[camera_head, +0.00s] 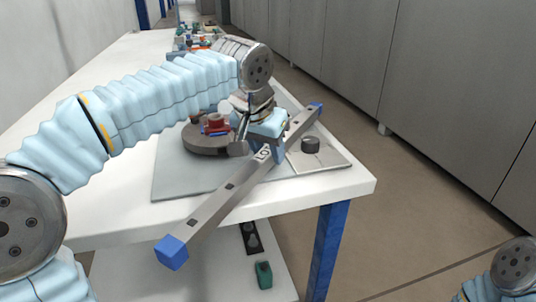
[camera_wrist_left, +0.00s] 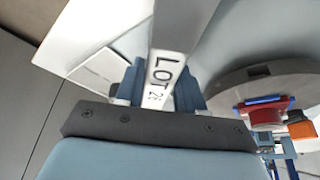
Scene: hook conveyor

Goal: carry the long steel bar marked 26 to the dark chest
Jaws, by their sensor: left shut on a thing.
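The long steel bar (camera_head: 217,207) has blue ends and a few dark square holes. It lies diagonally in the head view, its near blue end (camera_head: 171,253) sticking out past the table's front edge. My left gripper (camera_head: 262,150) is shut on the bar near its middle. In the left wrist view the bar (camera_wrist_left: 172,30) runs between the blue fingers of my left gripper (camera_wrist_left: 160,92), with a white label reading "LOT 2" and a partly hidden digit. Whether the bar touches the table is unclear. The dark chest is not clearly in view. My right gripper is not in view.
A white table (camera_head: 110,215) carries a grey mat (camera_head: 172,178). A round grey turntable (camera_head: 200,142) with small red and blue parts stands beside the bar. Grey cabinets (camera_head: 350,50) line the aisle; floor right of the table is clear.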

